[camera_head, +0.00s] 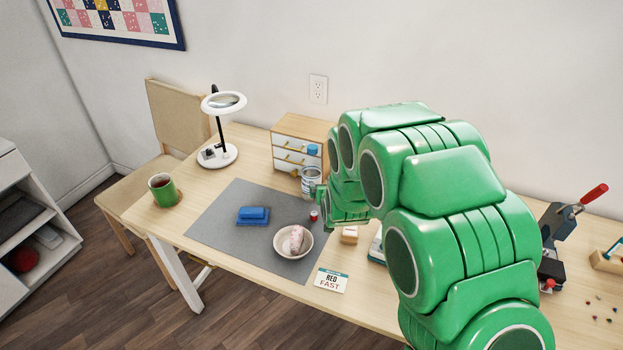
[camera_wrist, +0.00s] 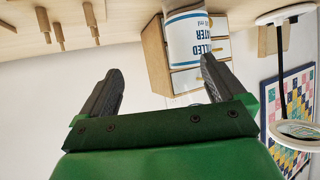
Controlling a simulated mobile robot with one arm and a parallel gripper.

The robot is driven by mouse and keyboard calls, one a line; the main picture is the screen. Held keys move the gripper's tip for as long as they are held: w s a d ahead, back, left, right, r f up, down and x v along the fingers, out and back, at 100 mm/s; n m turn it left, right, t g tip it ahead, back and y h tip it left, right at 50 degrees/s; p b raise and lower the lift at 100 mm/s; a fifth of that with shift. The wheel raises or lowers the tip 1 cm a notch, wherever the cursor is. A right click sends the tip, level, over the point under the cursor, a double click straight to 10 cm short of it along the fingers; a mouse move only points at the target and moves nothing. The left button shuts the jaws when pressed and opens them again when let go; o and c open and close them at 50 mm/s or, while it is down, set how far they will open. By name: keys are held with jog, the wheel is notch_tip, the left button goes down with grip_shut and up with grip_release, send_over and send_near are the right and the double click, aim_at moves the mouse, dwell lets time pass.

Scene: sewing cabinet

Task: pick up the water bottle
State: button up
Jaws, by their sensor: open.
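The water bottle (camera_wrist: 187,38) shows upside down in the wrist view, with a white and blue label reading part of "distilled water". It stands on the table beyond my fingertips, nearer the right finger, and is not between them. In the head view a clear bottle (camera_head: 311,183) with a blue cap (camera_head: 312,150) appears to be the same one, in front of the small drawer unit and just left of my arm. My gripper (camera_wrist: 160,66) is open and empty. In the head view my green arm hides its fingers.
The drawer unit (camera_head: 302,138) stands close behind the bottle. A magnifier lamp (camera_head: 222,103) and green mug (camera_head: 163,191) are to the left. A bowl (camera_head: 281,239), blue box (camera_head: 253,216) and red spool (camera_head: 314,216) lie nearby on the grey mat (camera_head: 215,232). Wooden pegs (camera_wrist: 93,24) show in the wrist view.

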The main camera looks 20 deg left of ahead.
jog(key=shift+n+t+y, duration=0.3)
jog(key=shift+t+y, duration=0.1)
jog(key=shift+y, duration=0.2)
jog(key=a+f, duration=0.2)
jog(key=a, duration=0.2)
jog(key=shift+s+a+f, duration=0.2)
jog(key=shift+a+f, duration=0.1)
jog(key=shift+f, duration=0.1)
jog(key=shift+r+x, duration=0.2)
jog(key=shift+x, duration=3.65)
jog(key=c, duration=1.3)
